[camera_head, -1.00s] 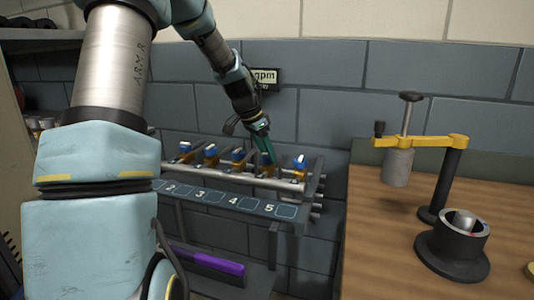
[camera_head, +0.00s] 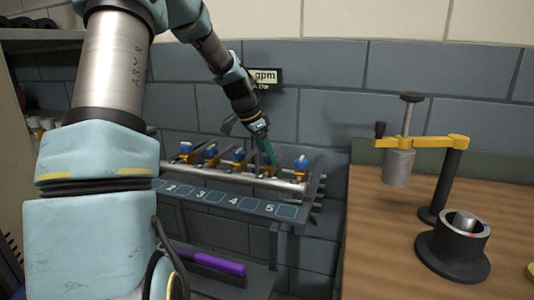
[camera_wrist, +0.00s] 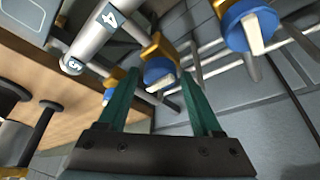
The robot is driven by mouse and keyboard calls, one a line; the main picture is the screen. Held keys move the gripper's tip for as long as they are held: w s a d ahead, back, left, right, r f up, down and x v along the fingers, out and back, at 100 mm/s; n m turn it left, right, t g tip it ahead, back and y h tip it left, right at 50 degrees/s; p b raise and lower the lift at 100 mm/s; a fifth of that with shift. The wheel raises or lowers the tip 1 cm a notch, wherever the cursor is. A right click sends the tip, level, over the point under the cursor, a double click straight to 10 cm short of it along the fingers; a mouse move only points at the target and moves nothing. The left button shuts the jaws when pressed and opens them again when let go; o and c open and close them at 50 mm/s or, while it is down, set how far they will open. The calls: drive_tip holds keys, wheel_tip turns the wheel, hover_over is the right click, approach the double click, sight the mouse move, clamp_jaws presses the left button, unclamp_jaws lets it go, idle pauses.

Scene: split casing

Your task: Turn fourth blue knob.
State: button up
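A row of blue knobs with white bars sits on brass valves along a pipe rack (camera_head: 222,196) with numbered plates. The fourth knob is behind my gripper (camera_head: 267,152) in the head view. In the wrist view, a blue knob (camera_wrist: 159,70) near the plate marked 4 shows between the teal fingertips of my gripper (camera_wrist: 159,76). The fingers are spread, with visible space on both sides of the knob; I cannot tell how deep they reach around it. The third knob (camera_head: 239,155) is to the left and the fifth knob (camera_head: 301,163) to the right.
A small gpm display (camera_head: 265,77) hangs on the wall behind my wrist. A wooden bench (camera_head: 385,235) with a yellow-armed press (camera_head: 430,141) stands to the right. A purple object (camera_head: 218,264) lies on a shelf below the rack.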

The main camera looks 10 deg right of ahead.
drive_tip(key=shift+o, duration=0.9)
drive_tip(key=b+v, duration=0.1)
drive_tip(key=v, duration=1)
drive_tip(key=s+a+f+n+y, duration=0.1)
drive_tip(key=s+a+f+n, duration=0.3)
drive_tip(key=s, duration=0.3)
drive_tip(key=s+a+f+n+y+p, duration=0.1)
drive_tip(key=s+a+f+n, duration=0.3)
drive_tip(key=s+a, duration=0.3)
drive_tip(key=s+a+f+n+y+p, duration=0.1)
drive_tip(key=s+a+f+n+y, duration=0.1)
drive_tip(key=s+a+f+n, duration=0.2)
drive_tip(key=s+a+n, duration=0.1)
drive_tip(key=s, duration=0.2)
drive_tip(key=shift+a+f+n, duration=0.25)
drive_tip(key=shift+f+n, duration=0.05)
drive_tip(key=shift+n, duration=0.1)
drive_tip(key=shift+o, duration=0.3)
drive_tip(key=shift+s, duration=0.1)
